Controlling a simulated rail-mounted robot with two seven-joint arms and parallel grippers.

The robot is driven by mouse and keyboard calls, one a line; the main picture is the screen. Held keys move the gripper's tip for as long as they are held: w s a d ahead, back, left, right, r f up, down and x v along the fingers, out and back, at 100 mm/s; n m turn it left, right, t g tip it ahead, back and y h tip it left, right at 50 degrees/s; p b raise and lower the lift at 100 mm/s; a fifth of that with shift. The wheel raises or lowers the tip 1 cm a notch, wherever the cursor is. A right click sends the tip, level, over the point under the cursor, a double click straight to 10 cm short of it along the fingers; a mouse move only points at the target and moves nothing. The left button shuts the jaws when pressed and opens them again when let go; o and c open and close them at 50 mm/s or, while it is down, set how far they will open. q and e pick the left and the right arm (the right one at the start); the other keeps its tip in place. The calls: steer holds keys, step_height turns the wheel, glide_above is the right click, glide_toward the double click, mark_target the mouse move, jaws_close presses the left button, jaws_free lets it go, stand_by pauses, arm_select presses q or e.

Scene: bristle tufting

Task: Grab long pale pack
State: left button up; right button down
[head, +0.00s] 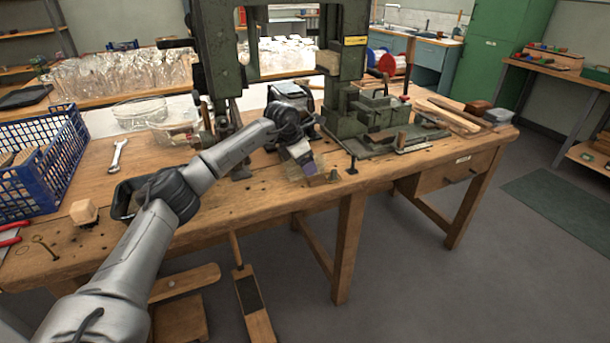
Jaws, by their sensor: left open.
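My left gripper (308,166) reaches across the bench and points down near its front edge, below the green machine. It is open. A pale, see-through pack (318,175) lies on the bench top right at its fingertips and is partly hidden by them. I cannot tell whether the fingers touch it or stand around it. My right gripper is not in view.
The green machine (357,85) stands behind the gripper. A small dark clamp (352,163) stands just right of the pack. A blue crate (40,165), a wrench (118,155) and a wooden block (84,211) are at left. Clear bowls (140,112) stand behind.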

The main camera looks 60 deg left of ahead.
arm_select(q)
steer(key=shift+w+f, duration=0.2)
steer(key=shift+f, duration=0.2)
steer(key=shift+f+p, duration=0.2)
steer(key=shift+p, duration=0.25)
stand_by(0.6)
steer(key=c, duration=1)
steer(key=shift+c, duration=0.2)
